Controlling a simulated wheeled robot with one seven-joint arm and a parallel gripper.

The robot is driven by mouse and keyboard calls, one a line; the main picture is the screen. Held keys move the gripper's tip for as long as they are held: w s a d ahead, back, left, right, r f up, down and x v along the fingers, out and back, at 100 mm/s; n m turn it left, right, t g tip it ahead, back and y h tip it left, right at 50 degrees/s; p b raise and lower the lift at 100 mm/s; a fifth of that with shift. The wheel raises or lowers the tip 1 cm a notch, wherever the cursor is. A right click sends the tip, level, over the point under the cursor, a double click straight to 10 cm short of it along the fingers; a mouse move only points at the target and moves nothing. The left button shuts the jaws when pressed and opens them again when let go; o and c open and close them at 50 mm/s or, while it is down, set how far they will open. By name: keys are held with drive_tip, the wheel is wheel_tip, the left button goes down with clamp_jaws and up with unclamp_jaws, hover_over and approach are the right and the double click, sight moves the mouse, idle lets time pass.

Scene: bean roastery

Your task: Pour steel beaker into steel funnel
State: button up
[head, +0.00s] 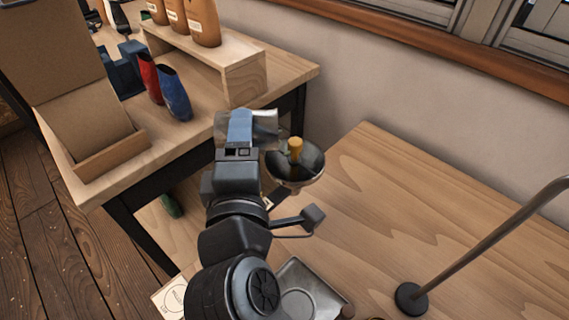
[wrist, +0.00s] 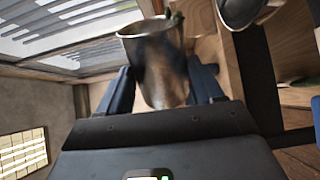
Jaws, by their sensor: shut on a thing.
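My gripper (head: 240,124) is shut on the steel beaker (head: 264,122), a shiny grey cup. In the wrist view the beaker (wrist: 156,62) sits between the two blue fingers, its rim toward the top of the picture. In the head view the fingers hide part of it, and its exact tilt is hard to tell. The steel funnel (head: 291,177) is a wide bowl just below and right of the beaker, with a dark inside. A short orange-brown piece (head: 296,147) shows over the funnel's mouth; I cannot tell what it is. No flow is clearly visible.
A side table (head: 305,77) with a wooden riser (head: 245,75), several bottles, and red (head: 149,76) and blue (head: 174,94) vessels stands at left. A metal tray (head: 318,291) lies near my arm. A bent metal stand (head: 490,243) is at right. The worktop's middle is clear.

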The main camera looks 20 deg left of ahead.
sight(265, 135)
drive_tip(key=shift+w+d+r+m+b, duration=0.15)
drive_tip(key=shift+d+r+m+b, duration=0.15)
drive_tip(key=shift+m, duration=0.55)
drive_tip(key=shift+w+d+r+m+b, duration=0.15)
drive_tip(key=shift+d+r+m, duration=0.2)
drive_tip(key=shift+m, duration=0.55)
drive_tip(key=shift+w+d+r+m+b, duration=0.15)
drive_tip(key=shift+d+r+m+b, duration=0.15)
drive_tip(key=shift+m, duration=0.55)
idle(4.4)
